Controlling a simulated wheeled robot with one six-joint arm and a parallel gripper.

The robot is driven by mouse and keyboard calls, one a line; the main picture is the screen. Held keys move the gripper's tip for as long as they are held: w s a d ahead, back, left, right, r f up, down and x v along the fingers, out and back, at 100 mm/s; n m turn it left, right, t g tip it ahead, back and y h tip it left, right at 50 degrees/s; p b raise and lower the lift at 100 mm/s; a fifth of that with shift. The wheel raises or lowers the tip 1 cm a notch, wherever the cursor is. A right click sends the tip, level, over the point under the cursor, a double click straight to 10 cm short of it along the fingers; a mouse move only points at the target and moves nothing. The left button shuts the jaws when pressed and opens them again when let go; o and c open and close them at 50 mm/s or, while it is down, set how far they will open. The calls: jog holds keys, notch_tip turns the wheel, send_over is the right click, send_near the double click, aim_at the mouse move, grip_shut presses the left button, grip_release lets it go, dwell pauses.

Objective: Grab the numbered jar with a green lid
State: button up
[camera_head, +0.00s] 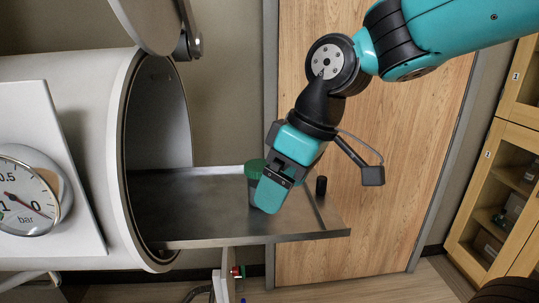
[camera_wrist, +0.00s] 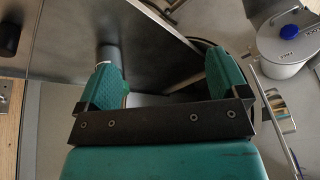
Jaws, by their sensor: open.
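The jar with a green lid (camera_head: 253,166) stands on the metal tray (camera_head: 190,228) in the head view. Its grey body is partly hidden behind my gripper, and no number can be read. My gripper (camera_head: 270,198) points down at the tray, just right of the jar in the picture. I cannot tell whether it touches the jar. In the wrist view the two teal fingers (camera_wrist: 166,84) stand apart. A grey cylinder (camera_wrist: 109,56) shows by the left finger; I cannot tell whether it is the jar.
The tray sticks out of a white round chamber (camera_head: 110,150) with an open door (camera_head: 150,22). A small black cylinder (camera_head: 321,186) stands near the tray's right edge. Wooden cabinets (camera_head: 495,190) stand right.

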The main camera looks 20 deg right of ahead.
jog(key=t+p, duration=0.1)
jog(key=p, duration=0.4)
send_near(264, 166)
jog(key=shift+n+h, duration=0.3)
jog(key=shift+h, duration=0.1)
jog(key=x, duration=0.2)
jog(key=p+x, duration=0.1)
jog(key=x, duration=0.1)
jog(key=p+x, duration=0.1)
jog(key=x, duration=0.1)
jog(key=shift+w+a+f, duration=0.15)
jog(key=shift+a, duration=0.2)
jog(key=shift+t, duration=0.3)
jog(key=shift+p+x, duration=1.35)
jog(key=shift+x, duration=1.7)
jog(key=c, duration=1)
